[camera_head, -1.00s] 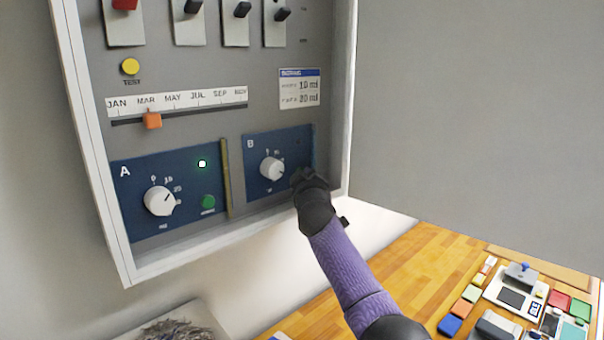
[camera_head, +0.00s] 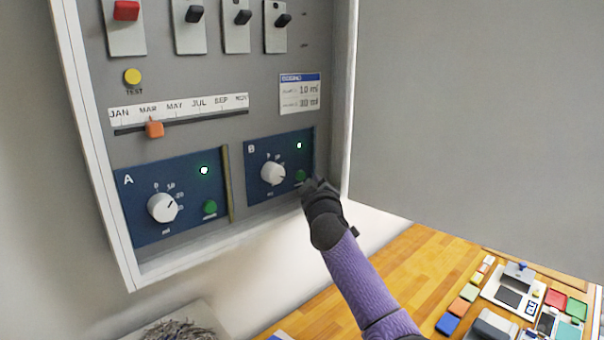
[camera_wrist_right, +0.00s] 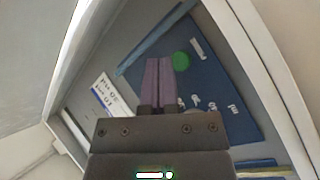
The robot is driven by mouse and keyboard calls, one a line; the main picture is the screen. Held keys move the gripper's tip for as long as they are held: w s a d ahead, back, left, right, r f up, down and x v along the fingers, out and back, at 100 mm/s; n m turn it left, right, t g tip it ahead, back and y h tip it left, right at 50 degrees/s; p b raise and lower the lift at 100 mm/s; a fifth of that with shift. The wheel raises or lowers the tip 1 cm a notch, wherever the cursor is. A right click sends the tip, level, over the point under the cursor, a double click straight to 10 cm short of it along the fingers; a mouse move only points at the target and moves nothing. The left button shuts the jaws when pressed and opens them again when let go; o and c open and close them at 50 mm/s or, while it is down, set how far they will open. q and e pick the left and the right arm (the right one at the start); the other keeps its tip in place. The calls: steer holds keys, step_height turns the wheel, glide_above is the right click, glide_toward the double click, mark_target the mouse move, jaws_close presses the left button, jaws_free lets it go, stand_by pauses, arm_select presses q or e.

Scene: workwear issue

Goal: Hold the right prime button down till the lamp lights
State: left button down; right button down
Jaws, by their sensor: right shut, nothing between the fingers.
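The blue panel B (camera_head: 256,190) is at the right of the open cabinet, with a white knob (camera_head: 273,173). Its green prime button (camera_head: 300,176) shows just left of my right gripper (camera_head: 306,184), and its lamp (camera_head: 299,146) above is lit. In the right wrist view the green button (camera_wrist_right: 181,60) lies just beyond the shut fingertips (camera_wrist_right: 160,60), slightly to their right. The fingers hold nothing, and the button looks uncovered. Panel A (camera_head: 140,222) on the left has its own lit lamp (camera_head: 204,170) and green button (camera_head: 210,207). My left gripper is not in view.
The cabinet's open door (camera_head: 470,120) fills the right side. The cabinet's side wall (camera_head: 340,130) is close to my right gripper. A dosing label (camera_head: 300,93), a yellow test button (camera_head: 133,77) and a month slider (camera_head: 155,129) are above. A wooden table (camera_head: 400,270) with several items is below.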

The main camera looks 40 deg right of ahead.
steer(key=s+p, duration=0.1)
steer(key=s, duration=0.3)
steer(key=shift+d+p, duration=0.15)
steer(key=shift+p, duration=0.25)
